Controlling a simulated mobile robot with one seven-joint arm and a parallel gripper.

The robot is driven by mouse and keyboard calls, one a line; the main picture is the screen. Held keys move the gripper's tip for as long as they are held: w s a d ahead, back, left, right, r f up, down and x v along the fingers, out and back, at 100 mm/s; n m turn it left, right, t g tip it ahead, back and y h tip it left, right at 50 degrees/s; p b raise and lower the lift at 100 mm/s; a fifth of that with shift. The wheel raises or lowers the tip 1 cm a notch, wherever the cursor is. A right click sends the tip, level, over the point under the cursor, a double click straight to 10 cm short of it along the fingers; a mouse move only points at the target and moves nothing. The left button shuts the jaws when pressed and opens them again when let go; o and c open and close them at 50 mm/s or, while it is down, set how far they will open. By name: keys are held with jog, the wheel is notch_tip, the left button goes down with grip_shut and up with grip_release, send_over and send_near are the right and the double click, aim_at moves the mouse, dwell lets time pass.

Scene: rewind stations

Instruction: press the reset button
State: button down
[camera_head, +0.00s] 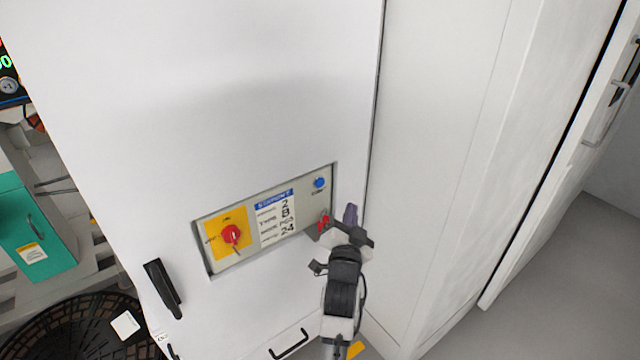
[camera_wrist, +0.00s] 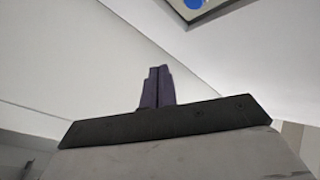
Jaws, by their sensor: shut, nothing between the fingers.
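The blue reset button (camera_head: 319,183) sits at the upper right of the control panel (camera_head: 243,265) on the white cabinet front. Small lettering under it is too small to read. In the wrist view part of the blue button (camera_wrist: 193,3) shows at the top edge, cut off by the frame. My gripper (camera_head: 350,212) is shut and empty, below and to the right of the button, apart from it. Its dark purple fingers (camera_wrist: 157,86) are closed together in the wrist view, with the panel corner beyond and to the right of them.
The panel also bears a red rotary switch (camera_head: 231,235) on a yellow plate, a label (camera_head: 275,218) and a red key (camera_head: 323,222) near my gripper. A black handle (camera_head: 163,287) stands out at the left. A black basket (camera_head: 70,335) and teal box (camera_head: 30,235) are farther left.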

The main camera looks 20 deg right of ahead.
aim_at(320, 183)
jog(key=w+a+b, duration=0.3)
jog(key=w+b, duration=0.1)
jog(key=w, duration=0.4)
jog(key=shift+w, duration=0.15)
dwell(2.0)
jog(key=shift+w+a+b, duration=0.15)
jog(key=shift+w+b, duration=0.2)
jog(key=shift+b, duration=0.1)
jog(key=shift+w+a+b, duration=0.15)
jog(key=shift+w+b, duration=0.15)
jog(key=shift+w, duration=0.05)
dwell(0.7)
jog(key=shift+s, duration=0.1)
jog(key=shift+s+d, duration=0.3)
jog(key=shift+s, duration=0.35)
